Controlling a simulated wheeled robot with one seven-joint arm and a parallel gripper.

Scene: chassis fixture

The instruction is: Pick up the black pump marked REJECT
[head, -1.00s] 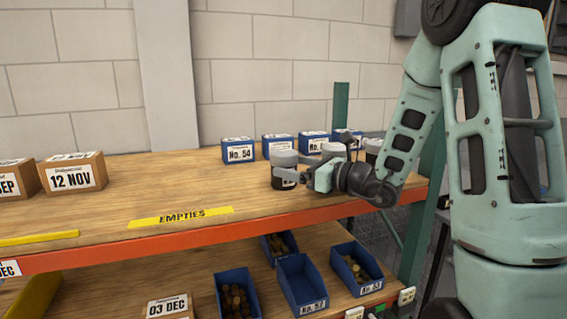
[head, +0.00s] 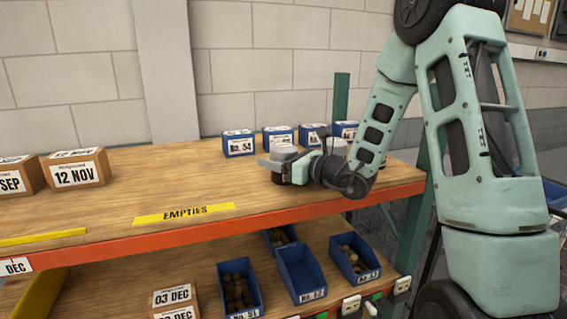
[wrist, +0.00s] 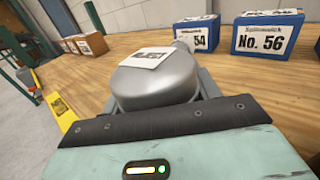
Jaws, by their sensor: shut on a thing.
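A canister-like pump with a round silver-grey top (wrist: 155,80) and a white label on it stands between the fingers of my gripper (wrist: 160,100) in the wrist view. The label's print is too blurred to read. In the head view the same pump (head: 283,149) is largely hidden behind my gripper (head: 276,164), which is shut on it from the right, above the upper shelf. I cannot tell whether its base touches the wood. Another pump (head: 335,145) with a pale top stands to the right, partly behind my arm.
Blue boxes stand behind, among them No. 54 (head: 238,144) and No. 56 (wrist: 267,34). A cardboard box marked 12 NOV (head: 75,170) is at the left. The wood by the yellow EMPTIES strip (head: 184,214) is clear. Blue bins (head: 301,270) sit on the lower shelf.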

